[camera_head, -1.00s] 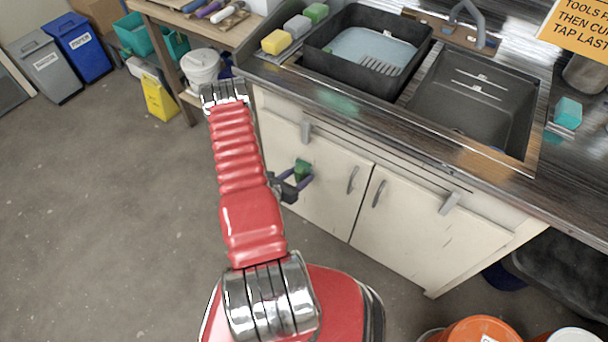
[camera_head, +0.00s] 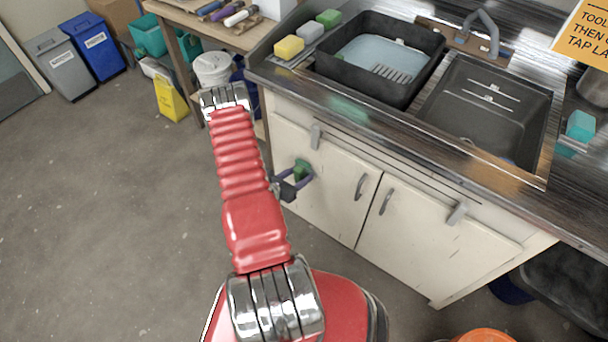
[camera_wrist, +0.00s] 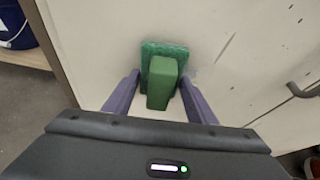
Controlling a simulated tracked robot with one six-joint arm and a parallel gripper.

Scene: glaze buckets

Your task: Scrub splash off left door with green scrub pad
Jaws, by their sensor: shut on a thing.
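My gripper (camera_wrist: 162,92) is shut on the green scrub pad (camera_wrist: 163,66), which has a block-like handle between the purple fingers. In the wrist view the pad's flat face lies at the left door (camera_wrist: 110,25); it looks to be touching the door, though contact is hard to judge. Dark splash streaks (camera_wrist: 226,46) show on the door to the right of the pad. In the head view my gripper (camera_head: 302,184) holds the pad (camera_head: 302,168) at the left part of the left door (camera_head: 335,190), mostly beside my red arm.
The right door (camera_head: 420,240) is beside the left one, each with a grey handle (camera_head: 361,187). Above are a counter with a black tub (camera_head: 330,65), a sink (camera_head: 490,105) and yellow (camera_head: 289,46), grey and green sponges. A white bucket (camera_head: 212,70) stands left.

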